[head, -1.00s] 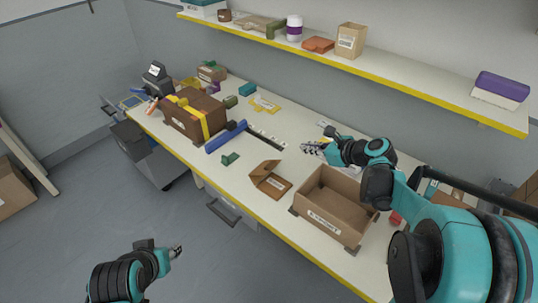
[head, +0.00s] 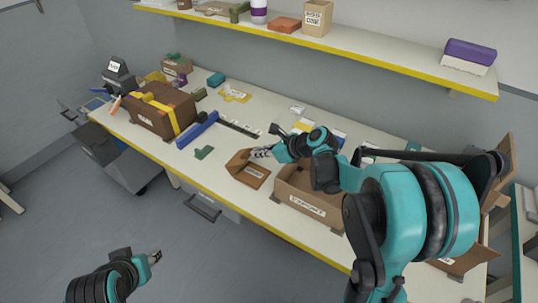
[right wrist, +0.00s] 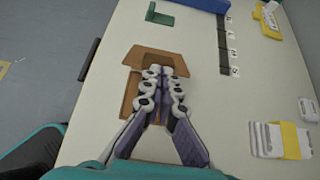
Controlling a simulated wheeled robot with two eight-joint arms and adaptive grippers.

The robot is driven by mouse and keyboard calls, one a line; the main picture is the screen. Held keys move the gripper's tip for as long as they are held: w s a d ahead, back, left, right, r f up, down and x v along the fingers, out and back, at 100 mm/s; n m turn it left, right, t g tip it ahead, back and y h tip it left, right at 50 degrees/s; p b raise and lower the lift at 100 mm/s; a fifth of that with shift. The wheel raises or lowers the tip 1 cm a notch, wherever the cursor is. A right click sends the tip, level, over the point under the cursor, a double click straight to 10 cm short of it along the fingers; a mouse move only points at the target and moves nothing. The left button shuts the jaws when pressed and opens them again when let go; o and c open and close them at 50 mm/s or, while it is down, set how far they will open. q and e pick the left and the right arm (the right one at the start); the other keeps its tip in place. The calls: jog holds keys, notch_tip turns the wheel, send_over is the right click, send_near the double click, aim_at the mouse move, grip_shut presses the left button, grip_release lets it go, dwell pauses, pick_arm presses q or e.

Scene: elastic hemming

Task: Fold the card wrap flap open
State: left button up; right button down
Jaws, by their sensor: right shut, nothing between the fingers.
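The brown card wrap (head: 253,172) lies on the table left of the open cardboard box, with a white label on its flat part. One flap (head: 237,160) stands up at an angle on its left. My right gripper (head: 254,153) is shut and empty at the wrap's far edge. In the right wrist view, the shut fingers (right wrist: 165,73) lie over the brown wrap (right wrist: 150,55) and hide part of it; I cannot tell whether they touch it. My left gripper (head: 155,256) is low and away from the table; its jaws are too small to read.
The open cardboard box (head: 305,205) stands just right of the wrap, below my right arm. A blue bar (head: 198,130), a green block (head: 204,152) and a taped brown box (head: 163,110) are to the left. A shelf (head: 340,42) runs above the table's back.

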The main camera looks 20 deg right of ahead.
jog(key=shift+w+a+f, duration=0.3)
jog(key=shift+w+f, duration=0.05)
jog(key=shift+w+a+r+p, duration=0.15)
jog(key=shift+w+r+p, duration=0.1)
jog(key=shift+p, duration=0.1)
jog(key=shift+a, duration=0.1)
